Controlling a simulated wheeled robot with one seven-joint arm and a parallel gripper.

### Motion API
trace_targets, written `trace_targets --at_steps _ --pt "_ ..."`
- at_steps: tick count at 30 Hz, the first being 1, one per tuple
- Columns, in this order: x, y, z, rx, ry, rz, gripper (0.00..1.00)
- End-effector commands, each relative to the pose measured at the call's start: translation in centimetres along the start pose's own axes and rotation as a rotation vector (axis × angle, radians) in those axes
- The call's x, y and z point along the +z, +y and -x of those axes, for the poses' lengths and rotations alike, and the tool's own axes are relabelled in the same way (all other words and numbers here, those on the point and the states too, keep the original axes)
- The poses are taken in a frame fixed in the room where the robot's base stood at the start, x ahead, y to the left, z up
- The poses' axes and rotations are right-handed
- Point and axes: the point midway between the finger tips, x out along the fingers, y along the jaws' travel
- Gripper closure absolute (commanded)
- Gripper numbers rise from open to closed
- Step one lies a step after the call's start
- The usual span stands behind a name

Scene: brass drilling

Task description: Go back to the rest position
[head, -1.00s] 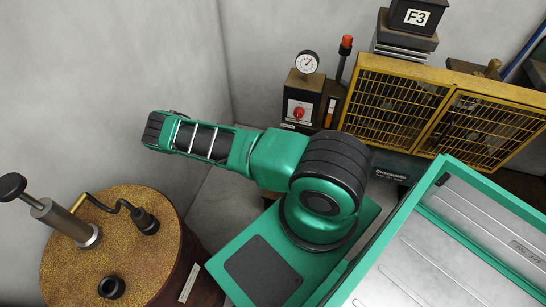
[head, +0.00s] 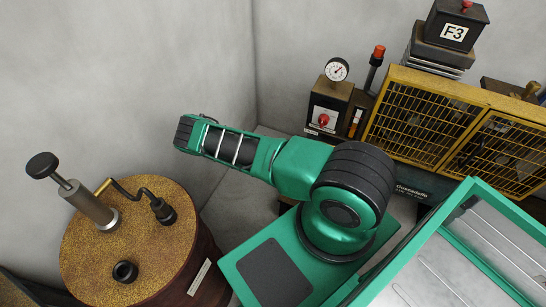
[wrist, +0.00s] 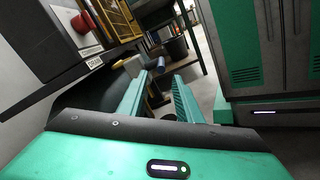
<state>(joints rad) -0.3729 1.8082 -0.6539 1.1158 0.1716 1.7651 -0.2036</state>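My gripper (wrist: 158,84) shows in the wrist view. Its two green fingers stand apart with nothing between them, so it is open and empty. In the head view my green and black arm is bent and reaches toward the left wall. My gripper cannot be made out in that view.
A gold-topped drum (head: 88,255) with a pump handle stands at the left. A gauge box (head: 328,105) and a yellow mesh cage (head: 425,118) are at the back. The wrist view shows a red button (wrist: 79,23) close by and green-and-grey cabinets (wrist: 265,50) at the right.

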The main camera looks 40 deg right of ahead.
Motion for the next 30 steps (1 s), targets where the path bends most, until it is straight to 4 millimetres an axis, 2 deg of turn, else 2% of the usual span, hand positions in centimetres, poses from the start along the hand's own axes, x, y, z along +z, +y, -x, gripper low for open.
trace_targets --at_steps 11,16,20,30 --pt "0.0 0.0 0.0 0.0 0.0 0.0 0.68" --pt "0.9 1.1 0.5 -0.035 0.017 -0.003 0.68" --pt "2.9 3.4 1.2 -0.109 0.049 -0.009 0.68" --pt "9.9 10.2 1.9 -0.335 0.162 -0.028 0.68"
